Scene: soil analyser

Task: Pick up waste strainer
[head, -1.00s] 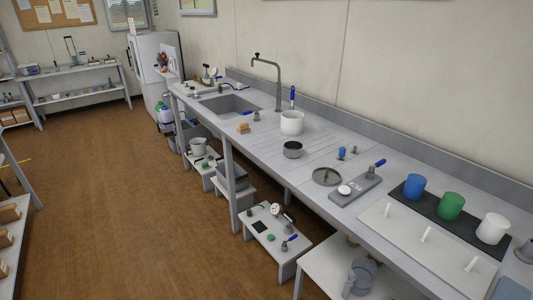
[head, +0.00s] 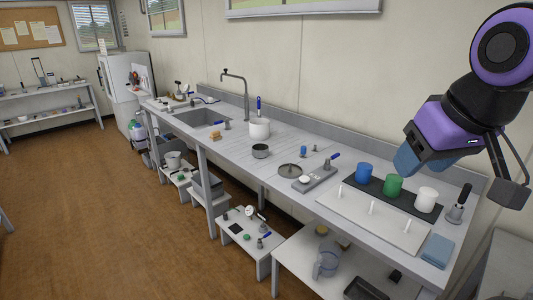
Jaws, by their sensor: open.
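No object is clearly recognisable as the waste strainer at this size. Two round metal items on the bench are possible: a small dark-rimmed grey cup (head: 260,151) and a flat grey disc (head: 290,170) set in or on the worktop to its right. I cannot tell which is the strainer. My gripper (head: 408,161) hangs at the upper right, near the right end of the bench and apart from both items. It is open, with nothing seen in it; its fingertips are hard to make out.
The long bench (head: 222,154) has a sink (head: 200,117) with a tall tap (head: 245,95). Blue (head: 364,173), green (head: 392,186) and white (head: 427,198) cups stand on a dark mat. A white pot (head: 259,129) stands farther back. Brown floor in front is clear.

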